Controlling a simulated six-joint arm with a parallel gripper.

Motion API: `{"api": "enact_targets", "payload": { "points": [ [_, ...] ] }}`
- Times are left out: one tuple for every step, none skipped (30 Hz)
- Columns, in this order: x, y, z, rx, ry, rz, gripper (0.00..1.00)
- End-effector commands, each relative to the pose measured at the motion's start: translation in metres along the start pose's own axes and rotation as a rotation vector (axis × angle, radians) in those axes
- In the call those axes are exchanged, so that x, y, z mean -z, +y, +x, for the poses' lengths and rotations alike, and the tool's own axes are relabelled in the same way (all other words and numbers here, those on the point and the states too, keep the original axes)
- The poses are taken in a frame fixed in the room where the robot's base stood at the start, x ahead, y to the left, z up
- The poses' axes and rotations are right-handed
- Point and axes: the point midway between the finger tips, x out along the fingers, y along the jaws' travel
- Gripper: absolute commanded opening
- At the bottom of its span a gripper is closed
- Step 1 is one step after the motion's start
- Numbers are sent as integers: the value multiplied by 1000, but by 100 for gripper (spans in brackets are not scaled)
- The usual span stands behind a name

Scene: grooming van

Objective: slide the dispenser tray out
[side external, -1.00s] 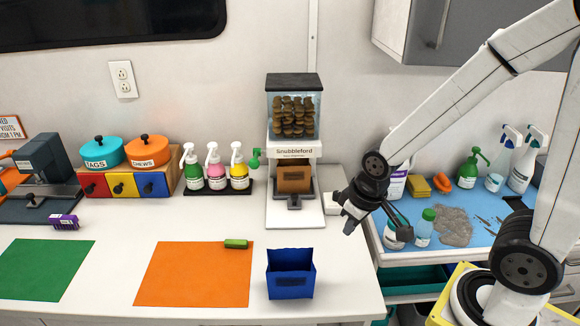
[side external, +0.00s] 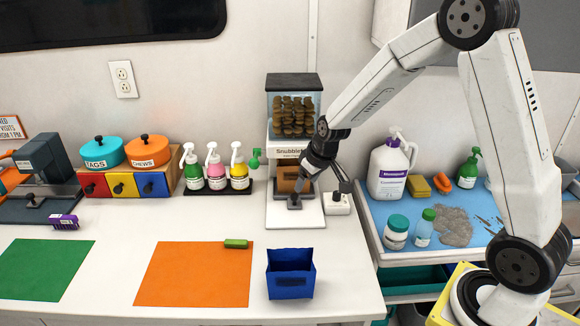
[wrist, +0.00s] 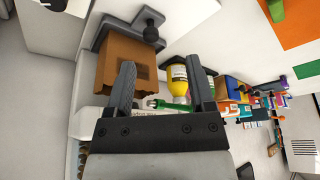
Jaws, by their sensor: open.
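The treat dispenser (side external: 293,105) stands against the back wall, with a clear hopper of brown treats over a white body. In its lower opening a brown box (side external: 284,184) sits on a grey dispenser tray (wrist: 112,27) with a dark round knob (wrist: 152,35) at its front.
Pump bottles (side external: 216,168) stand left of the dispenser, and a white block (side external: 337,203) right of it. A blue bin (side external: 291,273) and an orange mat (side external: 195,272) with a green piece (side external: 236,244) lie in front. The counter between dispenser and bin is clear.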

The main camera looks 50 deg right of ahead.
Motion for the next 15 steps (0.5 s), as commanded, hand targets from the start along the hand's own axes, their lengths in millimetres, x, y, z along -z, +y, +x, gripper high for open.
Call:
{"api": "enact_targets", "payload": {
  "points": [
    [6, 6, 5, -2, 6, 3, 69],
    [9, 9, 8, -2, 10, 3, 69],
    [13, 11, 10, -3, 14, 1, 69],
    [15, 13, 11, -4, 17, 0, 69],
    [16, 14, 12, -4, 19, 0, 69],
    [17, 15, 13, -4, 20, -1, 69],
    [18, 16, 14, -4, 21, -1, 69],
    [18, 16, 14, -5, 22, -1, 69],
    [19, 16, 14, -5, 22, -1, 69],
    [19, 16, 14, -5, 23, -1, 69],
    [19, 16, 14, -5, 23, -1, 69],
    [19, 16, 14, -5, 23, -1, 69],
    [19, 16, 14, -5, 22, -1, 69],
    [18, 16, 14, -4, 22, -1, 69],
    [18, 16, 15, -4, 22, -1, 69]
  ]
}}
